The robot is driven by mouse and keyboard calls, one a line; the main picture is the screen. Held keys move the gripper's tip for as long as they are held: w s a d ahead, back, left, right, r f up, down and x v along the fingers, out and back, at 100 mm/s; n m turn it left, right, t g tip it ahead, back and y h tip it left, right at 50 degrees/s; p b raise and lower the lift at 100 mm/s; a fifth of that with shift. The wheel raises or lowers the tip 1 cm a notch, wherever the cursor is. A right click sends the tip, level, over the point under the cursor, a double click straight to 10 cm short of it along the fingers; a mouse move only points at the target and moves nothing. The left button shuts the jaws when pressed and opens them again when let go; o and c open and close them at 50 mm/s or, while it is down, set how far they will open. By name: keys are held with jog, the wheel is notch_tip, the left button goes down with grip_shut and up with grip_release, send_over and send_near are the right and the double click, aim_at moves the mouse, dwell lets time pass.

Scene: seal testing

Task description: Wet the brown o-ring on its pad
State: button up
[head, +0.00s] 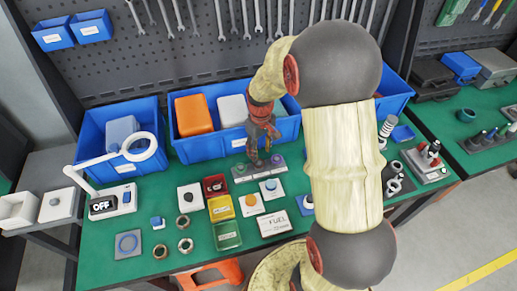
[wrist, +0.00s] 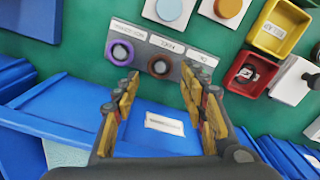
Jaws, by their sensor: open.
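My gripper (head: 263,147) is open and empty, pointing down over the back of the green bench. In the wrist view its fingers (wrist: 160,100) stand wide apart, just short of a grey labelled strip (wrist: 205,75). A small brown ring (wrist: 159,66) sits at the strip's middle place, between the fingertips in the picture and apart from them. A purple ring (wrist: 122,52) sits at the left place; the place at the other end is partly hidden by a finger. White pads with a blue disc (head: 270,186) and an orange disc (head: 250,201) lie in front of the strip.
Blue bins (head: 233,125) stand close behind the strip. A red tray (head: 215,185), a yellow tray (head: 220,208) and a green tray (head: 227,236) lie to the left. Several loose rings (head: 186,245) lie farther left. A white lamp (head: 128,152) arches over the left side.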

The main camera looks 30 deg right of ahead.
aim_at(260, 164)
notch_tip(260, 164, down, 6)
jog(key=shift+f+b, duration=0.25)
jog(key=shift+b, duration=0.55)
jog(key=shift+s, duration=0.1)
jog(key=shift+c, duration=0.7)
jog(key=c, duration=0.8)
jog(key=o, duration=0.5)
jog(key=shift+c, duration=1.1)
